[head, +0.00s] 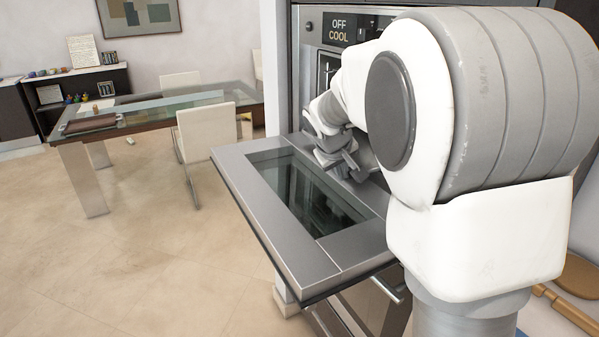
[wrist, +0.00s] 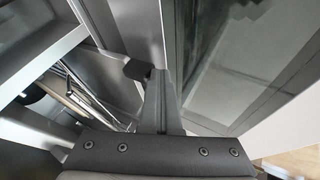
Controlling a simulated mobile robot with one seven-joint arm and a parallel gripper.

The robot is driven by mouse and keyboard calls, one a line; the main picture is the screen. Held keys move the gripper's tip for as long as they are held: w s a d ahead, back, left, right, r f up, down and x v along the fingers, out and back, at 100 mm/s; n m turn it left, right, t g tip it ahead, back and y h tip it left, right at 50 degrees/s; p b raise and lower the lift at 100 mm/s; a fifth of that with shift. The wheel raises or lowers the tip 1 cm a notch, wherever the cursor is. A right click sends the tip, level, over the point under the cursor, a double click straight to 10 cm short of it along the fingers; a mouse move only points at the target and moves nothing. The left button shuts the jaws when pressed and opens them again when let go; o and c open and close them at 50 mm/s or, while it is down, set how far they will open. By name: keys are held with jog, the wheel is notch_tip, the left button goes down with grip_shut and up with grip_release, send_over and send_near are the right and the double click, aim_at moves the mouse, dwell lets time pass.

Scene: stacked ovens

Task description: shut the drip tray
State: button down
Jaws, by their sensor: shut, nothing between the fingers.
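I cannot pick out the drip tray for certain in either view. An oven door (head: 237,172) is folded down open, with a dark glass window in a grey metal frame; its glass also shows at the right of the wrist view (wrist: 245,60). My gripper (head: 350,166) is over the door's inner side, close to the oven front, partly hidden by my arm. In the wrist view its fingers (wrist: 150,88) are together and empty, beside the metal frame edge. Wire rack-like bars (wrist: 92,98) show at the left there. My arm hides most of the oven opening in the head view.
The oven's control panel (head: 340,28) reads OFF COOL. A handle bar (head: 386,290) shows under the open door. A glass table (head: 150,108) and a white chair (head: 208,135) stand to the left. The tiled floor (head: 130,250) at front left is clear.

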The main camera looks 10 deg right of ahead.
jog(key=w+d+p, duration=0.3)
jog(key=d, duration=0.9)
jog(key=shift+w, duration=0.4)
jog(key=shift+d+r, duration=0.1)
jog(key=shift+r, duration=0.05)
